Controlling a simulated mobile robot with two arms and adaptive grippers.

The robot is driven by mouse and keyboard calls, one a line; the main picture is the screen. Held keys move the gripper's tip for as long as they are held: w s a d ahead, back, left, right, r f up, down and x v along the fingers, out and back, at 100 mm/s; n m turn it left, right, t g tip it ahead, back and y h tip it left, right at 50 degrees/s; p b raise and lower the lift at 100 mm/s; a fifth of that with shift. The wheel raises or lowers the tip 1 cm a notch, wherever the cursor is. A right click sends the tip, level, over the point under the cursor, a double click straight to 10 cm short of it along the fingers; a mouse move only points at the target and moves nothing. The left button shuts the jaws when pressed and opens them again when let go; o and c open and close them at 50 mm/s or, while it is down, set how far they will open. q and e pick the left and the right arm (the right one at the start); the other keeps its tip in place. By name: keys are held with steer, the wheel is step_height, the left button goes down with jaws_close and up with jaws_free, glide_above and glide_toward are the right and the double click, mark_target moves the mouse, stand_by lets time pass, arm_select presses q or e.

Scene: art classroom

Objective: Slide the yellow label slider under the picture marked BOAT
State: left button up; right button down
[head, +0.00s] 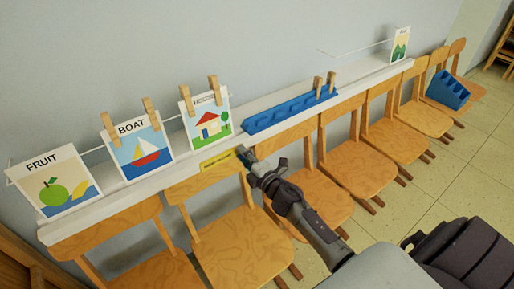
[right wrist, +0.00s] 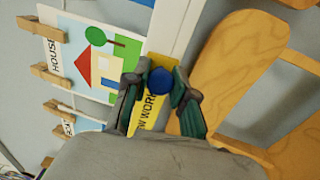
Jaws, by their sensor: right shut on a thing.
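The yellow label slider (head: 215,161) sits on the front of the white ledge, below and slightly right of the HOUSE picture (head: 206,119). The BOAT picture (head: 137,153), with a sailboat, hangs left of it. My right gripper (head: 243,152) is at the slider's right end. In the right wrist view its fingers (right wrist: 160,88) are shut on the blue knob (right wrist: 161,80) of the yellow slider (right wrist: 146,112), whose lettering is partly hidden. The HOUSE picture also shows there (right wrist: 85,70). My left gripper is out of view.
The FRUIT picture (head: 55,184) is at the far left of the ledge (head: 160,183). A blue tray (head: 275,117) with clothespins lies on the ledge to the right. Several wooden chairs (head: 243,245) stand close below the ledge. A blue caddy (head: 448,91) sits on a far chair.

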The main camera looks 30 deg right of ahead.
mark_target(183, 173)
steer(key=a, duration=0.5)
steer(key=a+b, duration=0.1)
steer(key=a, duration=0.5)
steer(key=s+a+b, duration=0.1)
steer(key=a, duration=0.5)
steer(key=shift+a+r, duration=0.25)
steer(key=shift+r, duration=0.1)
steer(key=shift+s+a, duration=0.1)
steer(key=shift+a, duration=0.55)
